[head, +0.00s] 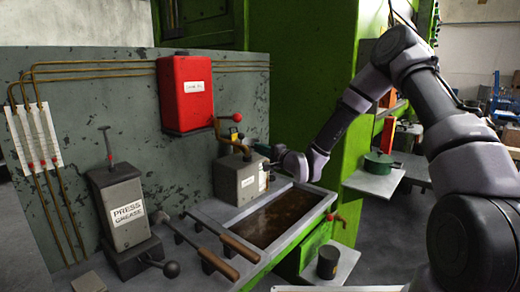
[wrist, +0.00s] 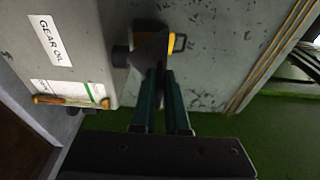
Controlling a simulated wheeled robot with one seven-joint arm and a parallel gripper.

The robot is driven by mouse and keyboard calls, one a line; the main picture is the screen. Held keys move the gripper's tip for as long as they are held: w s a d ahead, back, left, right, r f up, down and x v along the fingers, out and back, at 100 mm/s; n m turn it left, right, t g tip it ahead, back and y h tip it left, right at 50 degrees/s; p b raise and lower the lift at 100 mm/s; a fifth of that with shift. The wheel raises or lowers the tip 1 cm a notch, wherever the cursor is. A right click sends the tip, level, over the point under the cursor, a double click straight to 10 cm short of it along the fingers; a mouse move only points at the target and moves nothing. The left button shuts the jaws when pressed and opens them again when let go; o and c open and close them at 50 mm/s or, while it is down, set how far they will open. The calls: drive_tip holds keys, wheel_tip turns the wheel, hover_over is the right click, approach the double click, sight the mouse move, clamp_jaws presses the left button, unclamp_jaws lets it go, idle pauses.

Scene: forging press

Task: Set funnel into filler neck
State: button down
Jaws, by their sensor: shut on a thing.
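The funnel is at the dark filler neck (wrist: 120,56) on top of the grey gear-oil box (wrist: 75,45). Funnel and neck look lined up and close together, but I cannot tell how deep the spout sits. In the head view my gripper (head: 258,150) reaches in from the right, just above the box (head: 240,180). The funnel is small and partly hidden there.
In front lie a dark oil tray (head: 280,218) and two wooden-handled tools (head: 240,248). A press-grease pump (head: 125,210) stands left.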

drive_tip(key=c, duration=0.8)
unclamp_jaws()
drive_tip(key=shift+c, duration=0.2)
drive_tip(key=v, duration=1)
drive_tip(key=shift+s+d, duration=0.2)
drive_tip(key=shift+s, duration=0.1)
